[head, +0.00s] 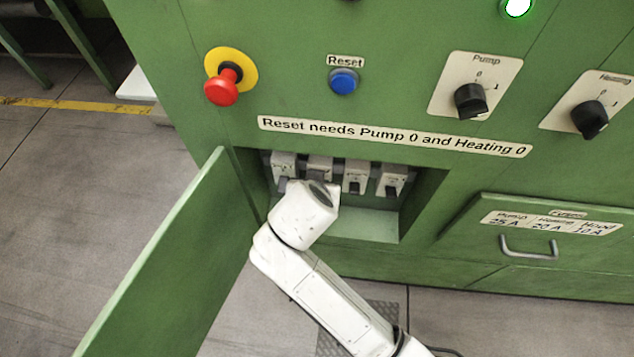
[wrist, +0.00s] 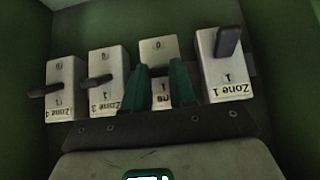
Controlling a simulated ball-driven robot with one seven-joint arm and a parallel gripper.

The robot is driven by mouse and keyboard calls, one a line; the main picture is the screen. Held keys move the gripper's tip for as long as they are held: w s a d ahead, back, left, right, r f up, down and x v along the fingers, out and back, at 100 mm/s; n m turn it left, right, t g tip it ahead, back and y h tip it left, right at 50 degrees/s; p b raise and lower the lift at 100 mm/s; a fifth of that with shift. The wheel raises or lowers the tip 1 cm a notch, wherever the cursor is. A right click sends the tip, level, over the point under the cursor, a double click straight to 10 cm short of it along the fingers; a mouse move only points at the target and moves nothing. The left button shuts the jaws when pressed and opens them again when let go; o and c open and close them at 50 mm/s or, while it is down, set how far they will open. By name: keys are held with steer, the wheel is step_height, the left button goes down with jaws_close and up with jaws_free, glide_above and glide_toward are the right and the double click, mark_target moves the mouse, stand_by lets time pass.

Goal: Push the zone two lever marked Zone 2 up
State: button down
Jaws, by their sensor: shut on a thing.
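The Zone 2 breaker (wrist: 158,50) is the second from the right in the wrist view, which shows the labels upside down. Its label is partly covered by my fingers. My gripper (wrist: 168,84) has its two green fingers on either side of this breaker's middle, shut on the Zone 2 lever. The lever itself is mostly hidden between the fingers. In the head view the Zone 2 breaker (head: 320,162) is second from the left, and my white wrist hides its lower part and my fingertips.
Zone 1 (wrist: 220,75), Zone 3 (wrist: 108,75) and Zone 4 (wrist: 64,95) breakers stand close beside it. The recess walls are near. An open green door (head: 160,265) stands left of my arm. A drawer handle (head: 528,248) juts out at the right.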

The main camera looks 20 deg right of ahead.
steer(key=c, duration=0.9)
jaws_free()
steer(key=v, duration=1.1)
steer(key=shift+f, duration=0.1)
